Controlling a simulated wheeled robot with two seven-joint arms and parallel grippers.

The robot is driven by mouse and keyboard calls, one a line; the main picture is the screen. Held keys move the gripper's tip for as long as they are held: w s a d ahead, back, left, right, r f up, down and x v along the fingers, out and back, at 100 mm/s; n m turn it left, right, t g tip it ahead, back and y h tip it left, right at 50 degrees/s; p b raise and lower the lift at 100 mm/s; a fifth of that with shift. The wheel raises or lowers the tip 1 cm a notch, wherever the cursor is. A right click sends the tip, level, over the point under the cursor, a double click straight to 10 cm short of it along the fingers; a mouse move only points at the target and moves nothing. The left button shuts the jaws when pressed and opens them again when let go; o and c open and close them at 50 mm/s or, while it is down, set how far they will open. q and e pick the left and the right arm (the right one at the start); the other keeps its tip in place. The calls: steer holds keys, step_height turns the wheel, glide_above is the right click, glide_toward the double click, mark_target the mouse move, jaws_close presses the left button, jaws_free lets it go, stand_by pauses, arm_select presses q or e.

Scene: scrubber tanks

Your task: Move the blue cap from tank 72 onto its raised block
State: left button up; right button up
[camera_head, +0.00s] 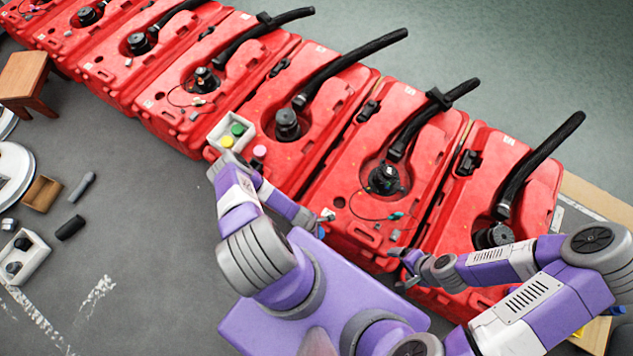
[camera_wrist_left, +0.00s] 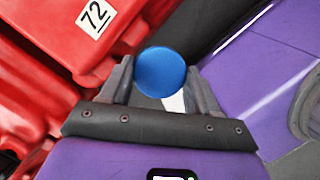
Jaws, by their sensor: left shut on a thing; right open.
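The blue cap (camera_wrist_left: 160,72) is between the two fingers of my left gripper (camera_wrist_left: 158,85), which is shut on it. The label 72 (camera_wrist_left: 95,17) shows on the red tank (camera_wrist_left: 40,60) close beside the gripper in the left wrist view. My right gripper (camera_head: 404,268) is open at the front of the tanks at right. I cannot make out the raised block in either view.
Several red tanks (camera_head: 345,95) with black hoses stand in a row. A wooden stool (camera_head: 24,76), brown box (camera_head: 41,194) and white container (camera_head: 38,262) are at left.

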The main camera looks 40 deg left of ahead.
stand_by(0.3)
arm_select(q)
steer(key=shift+r+p, duration=2.25)
steer(key=shift+r, duration=0.25)
